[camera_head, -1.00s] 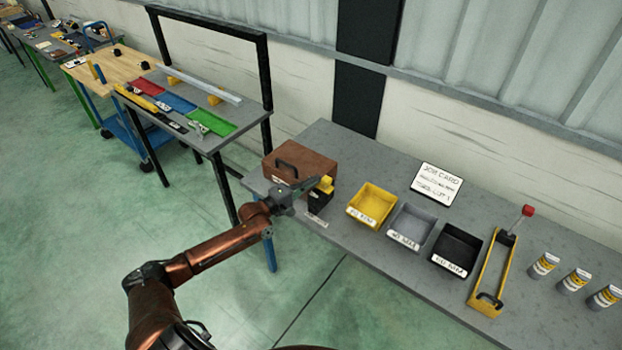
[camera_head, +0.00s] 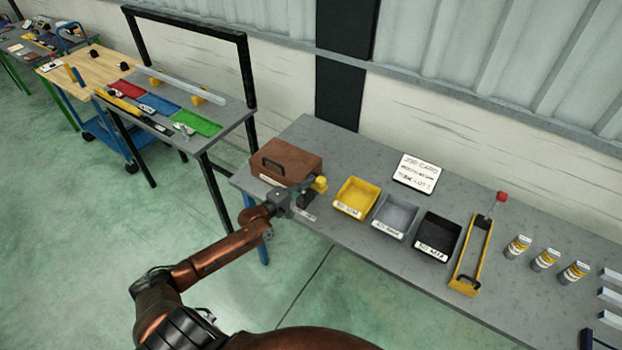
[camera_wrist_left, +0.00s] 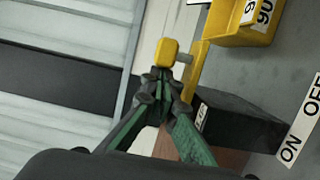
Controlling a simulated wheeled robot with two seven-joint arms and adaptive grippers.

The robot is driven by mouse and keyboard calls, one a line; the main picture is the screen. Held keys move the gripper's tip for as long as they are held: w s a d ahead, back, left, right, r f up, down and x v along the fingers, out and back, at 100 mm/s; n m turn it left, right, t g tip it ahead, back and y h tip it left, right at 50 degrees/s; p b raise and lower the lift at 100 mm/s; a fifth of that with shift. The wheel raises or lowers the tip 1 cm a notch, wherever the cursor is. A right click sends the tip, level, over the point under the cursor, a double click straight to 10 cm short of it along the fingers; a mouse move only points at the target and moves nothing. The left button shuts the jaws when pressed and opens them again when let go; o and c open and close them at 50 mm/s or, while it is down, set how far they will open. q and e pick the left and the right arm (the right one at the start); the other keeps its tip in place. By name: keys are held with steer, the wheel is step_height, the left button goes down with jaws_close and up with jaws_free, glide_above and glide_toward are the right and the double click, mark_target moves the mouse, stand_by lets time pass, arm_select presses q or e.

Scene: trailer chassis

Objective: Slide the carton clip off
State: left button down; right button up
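I cannot make out for sure which piece is the carton clip. A yellow piece (camera_head: 320,184) on a black box stands at the table's left front, beside a brown case (camera_head: 286,160). In the left wrist view the yellow piece (camera_wrist_left: 167,53) has a short grey pin and sits just beyond my fingertips; I cannot tell whether they touch. The black box (camera_wrist_left: 240,122) carries a white label. My left gripper (camera_head: 306,190) has its green fingers drawn together at the tips in the left wrist view (camera_wrist_left: 163,95), with nothing visible between them. My right gripper is not in view.
An ON/OFF plate (camera_wrist_left: 302,125) lies beside the black box. Yellow (camera_head: 357,195), grey (camera_head: 394,216) and black (camera_head: 437,237) bins stand to the right, then a yellow open-frame holder (camera_head: 468,265) and labelled canisters (camera_head: 545,260). A card (camera_head: 416,173) is behind the bins.

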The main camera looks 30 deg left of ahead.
arm_select(q)
steer(key=shift+d+f, duration=0.15)
steer(key=shift+a+f+b, duration=0.1)
steer(key=shift+a+b, duration=0.25)
steer(key=shift+b, duration=0.2)
steer(key=a+b, duration=0.4)
steer(key=shift+s+f, duration=0.15)
steer(key=shift+s, duration=0.25)
steer(key=v, duration=0.9)
steer(key=shift+r, duration=0.4)
steer(key=shift+s+f, duration=0.1)
